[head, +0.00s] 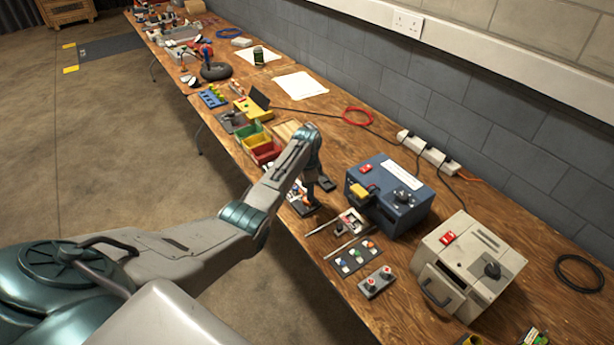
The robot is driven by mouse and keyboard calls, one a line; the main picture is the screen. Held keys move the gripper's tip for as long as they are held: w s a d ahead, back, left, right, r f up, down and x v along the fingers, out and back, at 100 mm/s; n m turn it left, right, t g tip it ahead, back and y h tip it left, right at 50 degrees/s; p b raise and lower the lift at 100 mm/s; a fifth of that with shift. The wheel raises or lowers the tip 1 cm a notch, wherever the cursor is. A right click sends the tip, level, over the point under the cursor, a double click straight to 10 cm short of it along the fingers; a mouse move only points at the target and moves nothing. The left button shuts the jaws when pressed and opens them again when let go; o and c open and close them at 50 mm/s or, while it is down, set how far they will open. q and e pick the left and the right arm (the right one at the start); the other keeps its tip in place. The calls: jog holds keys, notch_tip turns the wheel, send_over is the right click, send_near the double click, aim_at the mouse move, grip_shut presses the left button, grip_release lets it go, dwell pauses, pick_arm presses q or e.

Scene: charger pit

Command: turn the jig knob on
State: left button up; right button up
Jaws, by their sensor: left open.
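Two boxes with knobs stand on the wooden bench. A blue box (388,198) has a black knob (402,195), a red switch, a white label and a yellow part at its left side. A beige box (466,265) to its right has a black knob (491,270) and a red switch. I cannot tell which one is the jig, nor read either knob's setting. My left gripper (313,187) is open, points down left of the blue box, and is apart from both knobs. Its fingertips are small and hard to make out against dark parts on the bench.
Small parts and a grey two-button box (377,282) lie in front of the boxes. Coloured bins (262,148) stand farther back. A power strip (428,152) runs along the wall, with a black cable loop (579,274) at right.

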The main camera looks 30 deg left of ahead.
pick_arm(q)
notch_tip(320, 180, up, 7)
jog(key=shift+f+b, duration=0.2)
jog(key=shift+b, duration=0.25)
